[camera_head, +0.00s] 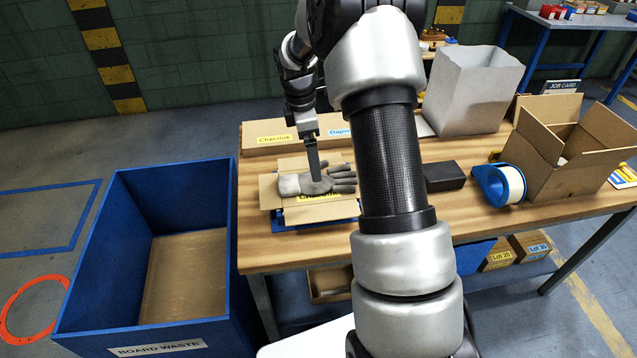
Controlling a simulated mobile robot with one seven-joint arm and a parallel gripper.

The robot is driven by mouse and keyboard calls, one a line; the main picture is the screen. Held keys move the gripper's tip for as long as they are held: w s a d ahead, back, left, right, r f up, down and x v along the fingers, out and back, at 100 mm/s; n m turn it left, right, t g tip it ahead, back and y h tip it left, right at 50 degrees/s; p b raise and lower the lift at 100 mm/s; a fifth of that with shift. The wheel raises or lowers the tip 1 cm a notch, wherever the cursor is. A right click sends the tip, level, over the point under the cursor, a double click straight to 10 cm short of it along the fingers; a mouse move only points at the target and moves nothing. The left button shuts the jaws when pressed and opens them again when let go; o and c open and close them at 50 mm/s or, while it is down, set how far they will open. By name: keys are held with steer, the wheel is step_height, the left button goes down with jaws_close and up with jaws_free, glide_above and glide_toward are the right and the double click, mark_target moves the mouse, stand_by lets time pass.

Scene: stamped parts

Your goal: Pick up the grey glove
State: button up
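The grey glove (290,185) lies on a cardboard box (270,198) on the wooden table, with its fingers pointing right. The box has flaps spread out and a yellow label, partly covered. My gripper (315,178) points down over the middle of the glove, and its tip meets the glove in the picture. Only one finger shape shows, seen edge-on, so I cannot tell whether it is open or shut, or whether it grips the glove.
A blue bin (210,300) labelled "BOARD WASTE" stands left of the table (285,256). A tape roll (499,185), a black block (444,176), an open carton (560,170) and a grey bag (470,95) stand right of my arm. A long labelled box (262,140) lies behind the glove.

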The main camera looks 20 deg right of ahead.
steer(key=f, duration=0.3)
steer(key=shift+d+f, duration=0.15)
steer(key=shift+d, duration=0.05)
steer(key=shift+w+d+f+b, duration=0.1)
steer(key=shift+d+f+b, duration=0.15)
steer(key=shift+f, duration=1.05)
steer(key=shift+d+f+b, duration=0.1)
steer(key=shift+d+f, duration=0.25)
steer(key=shift+f, duration=0.95)
steer(key=c, duration=1.1)
